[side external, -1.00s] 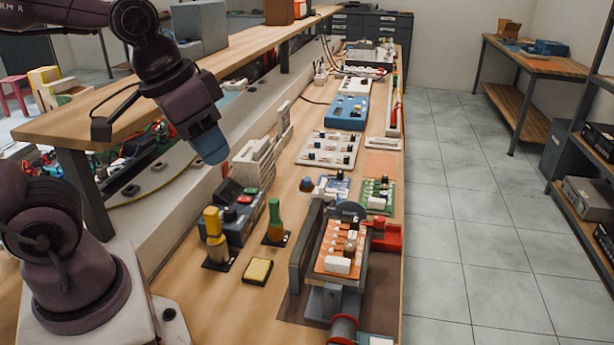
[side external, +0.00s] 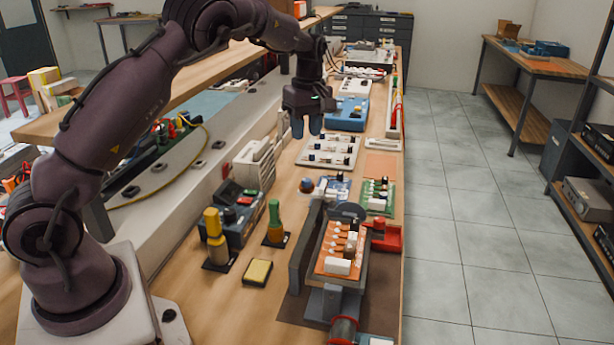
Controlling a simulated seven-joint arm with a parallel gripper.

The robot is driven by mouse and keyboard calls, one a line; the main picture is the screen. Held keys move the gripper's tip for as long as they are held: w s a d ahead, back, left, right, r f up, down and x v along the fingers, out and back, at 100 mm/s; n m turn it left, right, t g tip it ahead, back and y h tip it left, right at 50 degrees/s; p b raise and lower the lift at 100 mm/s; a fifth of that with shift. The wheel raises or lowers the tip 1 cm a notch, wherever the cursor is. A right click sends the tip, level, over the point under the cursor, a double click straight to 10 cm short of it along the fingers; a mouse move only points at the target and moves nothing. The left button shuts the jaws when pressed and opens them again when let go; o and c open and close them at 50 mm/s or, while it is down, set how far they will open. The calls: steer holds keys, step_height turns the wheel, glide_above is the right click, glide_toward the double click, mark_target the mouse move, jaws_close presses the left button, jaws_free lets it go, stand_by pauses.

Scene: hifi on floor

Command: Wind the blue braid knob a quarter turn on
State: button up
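My gripper (side external: 306,129) hangs in the air over the bench, fingers pointing down. A dark blue-grey disc (side external: 347,211) stands at the far end of the vise-like holder. I cannot make out a knob's turn mark.
An orange board (side external: 338,248) sits in the holder. A white board with dark knobs (side external: 328,150), a blue box (side external: 347,113) and a green board (side external: 377,196) stand along the bench. Yellow (side external: 215,235) and green (side external: 275,220) bottles stand nearer. Bare wood shows at the front left.

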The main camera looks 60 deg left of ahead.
mark_target(307, 179)
steer(key=shift+n, duration=0.9)
steer(key=f, duration=1.2)
steer(key=shift+s+d, duration=0.1)
steer(key=shift+d, duration=0.25)
steer(key=c, duration=0.6)
steer(key=shift+r+m, duration=0.1)
steer(key=shift+m, duration=0.2)
steer(key=shift+c, duration=0.2)
